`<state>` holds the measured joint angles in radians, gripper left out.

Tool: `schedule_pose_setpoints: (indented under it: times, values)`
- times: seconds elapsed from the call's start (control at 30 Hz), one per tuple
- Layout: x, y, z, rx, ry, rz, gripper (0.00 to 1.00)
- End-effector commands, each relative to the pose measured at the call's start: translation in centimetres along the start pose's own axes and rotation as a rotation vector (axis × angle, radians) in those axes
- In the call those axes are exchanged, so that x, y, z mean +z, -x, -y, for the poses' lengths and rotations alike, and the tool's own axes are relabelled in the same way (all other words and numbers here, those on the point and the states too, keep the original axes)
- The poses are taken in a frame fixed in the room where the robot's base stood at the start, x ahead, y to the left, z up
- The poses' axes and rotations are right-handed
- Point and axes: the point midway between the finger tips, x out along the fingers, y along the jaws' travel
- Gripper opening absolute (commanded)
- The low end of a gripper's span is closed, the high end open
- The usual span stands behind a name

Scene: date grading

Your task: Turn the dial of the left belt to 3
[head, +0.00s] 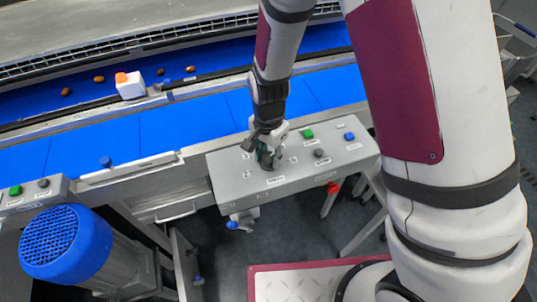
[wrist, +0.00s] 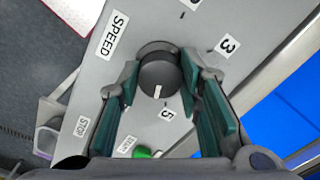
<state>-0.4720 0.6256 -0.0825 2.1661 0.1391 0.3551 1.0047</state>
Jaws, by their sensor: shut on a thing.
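The dial (wrist: 158,74) is a dark round knob on a grey panel. Its white pointer line points down in the wrist view, roughly at the printed 5 (wrist: 166,110). The printed 3 (wrist: 228,44) is up and to the right of the dial. My gripper (wrist: 161,78) has its green-padded fingers on both sides of the dial, shut on it. In the head view my gripper (head: 266,153) reaches down onto the left part of the grey control box (head: 230,180) and mostly hides the dial. A SPEED label (wrist: 116,35) is beside the dial.
The box also has a green button (head: 307,133), a blue button (head: 349,136), a dark knob (head: 318,153) and a red part (head: 333,188) at its front edge. Blue belts (head: 180,125) run behind. A white block with an orange top (head: 130,86) and several dates are farther back.

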Motion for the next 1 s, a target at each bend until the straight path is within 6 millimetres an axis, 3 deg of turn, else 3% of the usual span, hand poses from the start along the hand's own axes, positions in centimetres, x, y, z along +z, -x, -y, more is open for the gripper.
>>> schedule_pose_setpoints:
  times: [1.0]
  values:
    - [-0.11, 0.03, -0.09, -0.001, 0.966, 0.000, 0.05]
